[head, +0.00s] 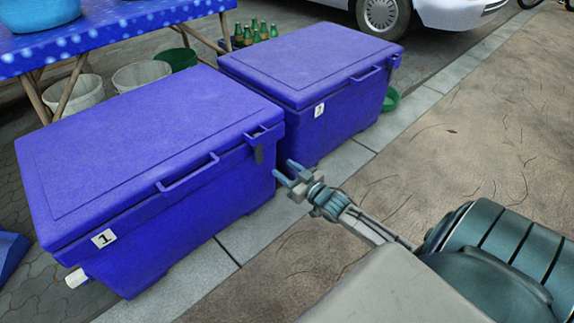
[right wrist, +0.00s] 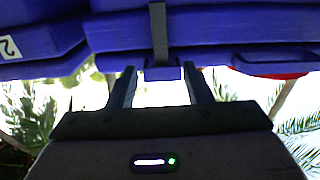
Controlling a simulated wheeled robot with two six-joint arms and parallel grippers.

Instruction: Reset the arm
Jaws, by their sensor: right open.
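My right gripper (head: 284,171) is in the middle of the head view, beside the right end of the near blue cooler. Its two fingers are spread with nothing between them. In the right wrist view the gripper (right wrist: 158,88) also shows open, its fingertips pointing toward a blue cooler's latch strap (right wrist: 159,30). I cannot tell whether the fingers touch the latch. My left gripper is in neither view.
The near cooler (head: 150,130), labelled 1, and a second cooler (head: 310,60) stand with lids shut. A blue table (head: 110,22), white buckets (head: 142,75) and green bottles (head: 255,32) are behind. A white car (head: 455,12) stands farther back. The pavement (head: 480,120) at right is clear.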

